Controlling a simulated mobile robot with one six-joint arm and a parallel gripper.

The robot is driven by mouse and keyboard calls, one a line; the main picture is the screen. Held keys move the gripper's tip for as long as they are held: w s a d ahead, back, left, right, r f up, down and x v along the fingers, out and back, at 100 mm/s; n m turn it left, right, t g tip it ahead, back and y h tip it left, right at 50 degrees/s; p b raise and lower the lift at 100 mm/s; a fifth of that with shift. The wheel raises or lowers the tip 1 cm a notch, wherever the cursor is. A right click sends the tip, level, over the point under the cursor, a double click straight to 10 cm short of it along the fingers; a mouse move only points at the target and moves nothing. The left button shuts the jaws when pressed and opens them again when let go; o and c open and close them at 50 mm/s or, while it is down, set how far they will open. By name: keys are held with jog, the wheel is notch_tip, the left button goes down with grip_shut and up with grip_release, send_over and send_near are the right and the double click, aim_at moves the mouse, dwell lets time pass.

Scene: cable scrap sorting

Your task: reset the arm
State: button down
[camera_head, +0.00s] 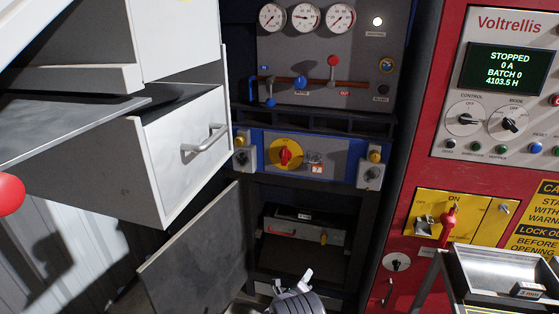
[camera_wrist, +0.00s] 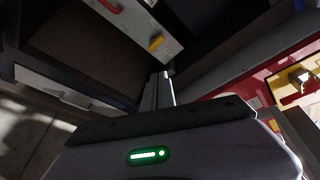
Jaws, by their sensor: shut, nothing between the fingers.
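My gripper (camera_head: 305,281) shows at the bottom centre of the head view, low in front of the open cabinet under the blue panel. Only its top end is in that frame. In the wrist view its fingers (camera_wrist: 163,88) are together and stand up from the dark gripper body, with nothing between them. A grey box (camera_head: 305,228) with a red handle and a yellow knob sits on the shelf beyond the gripper. Its front also shows at the top of the wrist view (camera_wrist: 150,28), apart from the fingers.
A grey open door (camera_head: 195,250) stands left of the gripper. A white drawer (camera_head: 185,155) juts out above it. The blue panel (camera_head: 335,158) has a yellow-and-red switch. The red machine (camera_head: 425,130) reads STOPPED. A metal tray (camera_head: 500,275) is at the lower right.

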jog(key=w+a+r+n+y, duration=0.15)
jog(key=w+r, duration=0.25)
jog(key=r, duration=0.4)
jog(key=w+a+r+n+y, duration=0.1)
jog(key=w+r+n+y, duration=0.2)
jog(key=r, duration=0.5)
notch_tip(320, 180, up, 13)
jog(key=s+a+n+g+y, duration=0.1)
jog(key=n+y, duration=0.1)
jog(key=n, duration=0.2)
jog(key=s+r+n+g+y, duration=0.2)
jog(key=s+r+n, duration=0.3)
jog(key=s+r, duration=0.65)
jog(key=s+d+r+n+g, duration=0.1)
jog(key=s+r+n, duration=0.5)
jog(key=s, duration=0.8)
jog(key=s+d+f+n+g, duration=0.1)
jog(key=s+n+g, duration=0.1)
jog(key=s, duration=1)
jog(key=s+d+f+n+g, duration=0.1)
jog(key=s+n, duration=0.3)
jog(key=s, duration=0.8)
jog(key=shift+s+d+g+y, duration=0.2)
jog(key=shift+d+g+y, duration=0.15)
jog(key=shift+d+g, duration=0.1)
